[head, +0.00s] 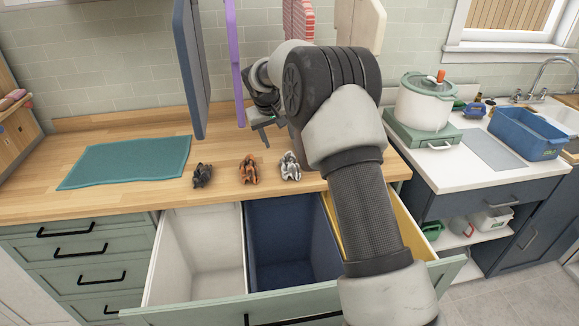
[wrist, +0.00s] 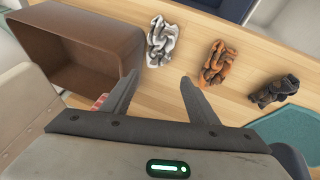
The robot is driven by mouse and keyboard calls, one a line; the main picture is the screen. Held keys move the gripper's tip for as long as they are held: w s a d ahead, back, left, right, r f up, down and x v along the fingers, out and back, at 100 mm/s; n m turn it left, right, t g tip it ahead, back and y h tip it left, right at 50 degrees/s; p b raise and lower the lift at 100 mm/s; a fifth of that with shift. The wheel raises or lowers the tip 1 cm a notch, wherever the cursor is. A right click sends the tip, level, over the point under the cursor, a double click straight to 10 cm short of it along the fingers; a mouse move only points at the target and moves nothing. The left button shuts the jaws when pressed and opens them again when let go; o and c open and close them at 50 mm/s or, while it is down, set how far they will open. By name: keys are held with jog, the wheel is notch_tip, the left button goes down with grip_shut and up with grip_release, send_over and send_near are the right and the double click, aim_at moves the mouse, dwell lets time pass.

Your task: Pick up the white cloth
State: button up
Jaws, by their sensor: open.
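The white cloth (head: 290,166), crumpled with grey patches, lies on the wooden counter, rightmost of three crumpled cloths in the head view. In the wrist view the white cloth (wrist: 163,42) lies ahead of my fingertips, roughly in line with the gap between them. My gripper (head: 264,130) is above the counter, behind and left of the white cloth in the head view. In the wrist view my gripper (wrist: 159,80) has its fingers apart with nothing between them.
An orange cloth (head: 249,169) and a dark cloth (head: 203,175) lie left of the white one. A brown box (wrist: 80,45) stands close by in the wrist view. An open drawer holds white (head: 163,255), blue (head: 285,235) and yellow bins.

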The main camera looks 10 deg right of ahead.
send_over(286, 157)
jog(key=s+a, duration=0.2)
jog(key=f, duration=0.6)
jog(key=shift+d, duration=0.2)
jog(key=shift+p+x, duration=0.7)
jog(key=shift+x, duration=2.3)
jog(key=shift+d, duration=0.15)
jog(key=shift+s, duration=0.1)
jog(key=c, duration=0.7)
